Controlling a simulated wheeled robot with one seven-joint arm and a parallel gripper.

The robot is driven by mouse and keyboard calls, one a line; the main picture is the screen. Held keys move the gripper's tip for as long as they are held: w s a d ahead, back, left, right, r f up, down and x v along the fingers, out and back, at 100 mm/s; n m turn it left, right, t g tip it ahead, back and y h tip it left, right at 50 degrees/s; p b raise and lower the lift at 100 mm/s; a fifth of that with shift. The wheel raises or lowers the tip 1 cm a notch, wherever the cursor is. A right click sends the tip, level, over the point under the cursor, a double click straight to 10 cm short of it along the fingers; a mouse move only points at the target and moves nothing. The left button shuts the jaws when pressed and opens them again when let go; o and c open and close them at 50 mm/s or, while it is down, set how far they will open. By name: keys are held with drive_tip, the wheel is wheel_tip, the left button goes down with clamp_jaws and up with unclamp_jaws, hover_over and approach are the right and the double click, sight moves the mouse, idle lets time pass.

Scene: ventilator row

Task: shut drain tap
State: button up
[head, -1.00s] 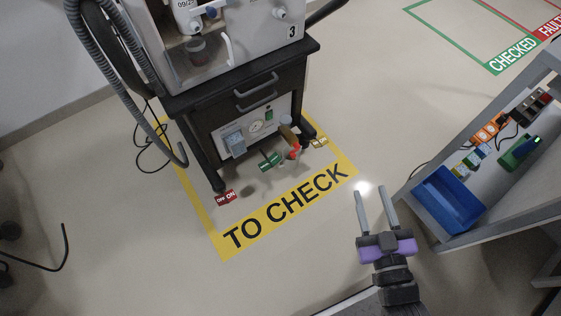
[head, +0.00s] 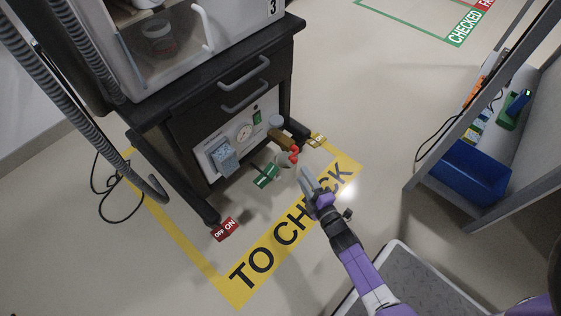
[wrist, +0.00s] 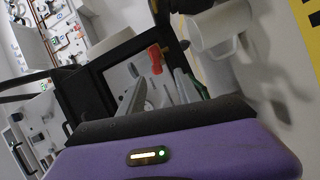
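The red tap handle (head: 294,155) sits at the end of a brass-coloured fitting (head: 281,140) low on the front of the black cart. It also shows in the wrist view (wrist: 156,58), beyond and between my fingertips. My gripper (head: 307,176) is just in front of and below the handle, apart from it as far as I can tell. In the wrist view the two fingers of my gripper (wrist: 158,88) stand apart with nothing between them. A pale cup-like container (wrist: 218,30) shows to the right of the handle. The tap's valve body is partly hidden.
The black cart (head: 215,85) has a panel with a round gauge (head: 244,132). A green tag (head: 265,176) and a red OFF/ON tag (head: 225,230) are near its base. A shelf unit with a blue bin (head: 470,172) stands at right. The floor between is clear.

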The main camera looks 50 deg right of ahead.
sight(296, 163)
drive_tip(key=shift+n, duration=0.3)
drive_tip(key=b+x, duration=0.1)
drive_tip(key=x, duration=0.1)
drive_tip(key=b+x, duration=0.1)
drive_tip(key=x, duration=0.2)
drive_tip(key=b+x, duration=0.1)
drive_tip(key=x, duration=0.1)
drive_tip(key=shift+w+d+r, duration=0.1)
drive_tip(key=shift+w+r, duration=0.25)
drive_tip(key=shift+w, duration=0.1)
drive_tip(key=shift+c, duration=0.4)
clamp_jaws()
